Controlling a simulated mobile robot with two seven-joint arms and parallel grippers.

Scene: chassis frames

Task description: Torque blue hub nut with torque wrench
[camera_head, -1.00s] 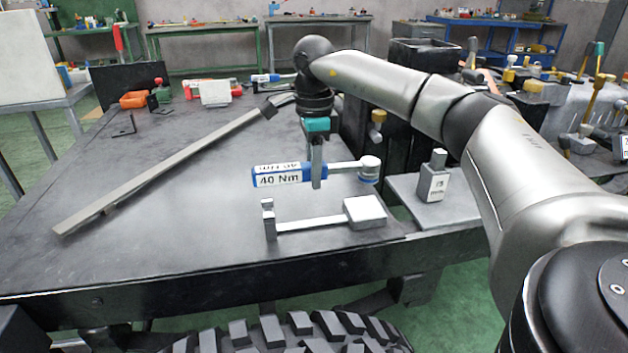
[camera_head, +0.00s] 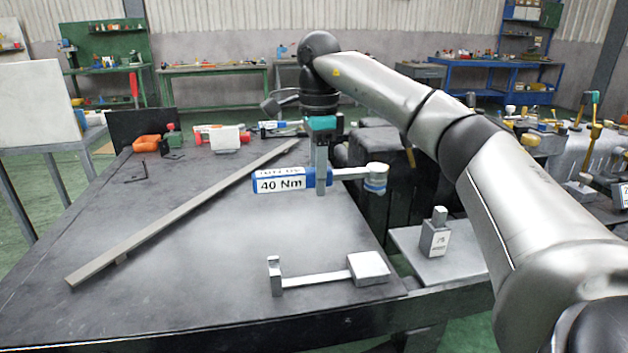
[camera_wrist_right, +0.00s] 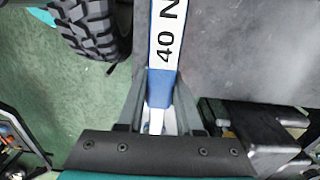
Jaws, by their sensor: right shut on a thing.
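The torque wrench (camera_head: 282,181) has a blue handle with a white label reading 40 Nm. My right gripper (camera_head: 321,186) is shut on the handle near its metal shaft and holds it level above the dark bench. The wrist view shows the labelled handle (camera_wrist_right: 167,45) running up between the fingers. A black tyre (camera_wrist_right: 95,27) shows at the wrist view's upper left. My left gripper is out of view.
A grey stand with an upright post (camera_head: 325,279) lies empty on the bench (camera_head: 190,270) below the wrench. A long metal bar (camera_head: 175,217) lies diagonally on the left. Small tools sit at the back.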

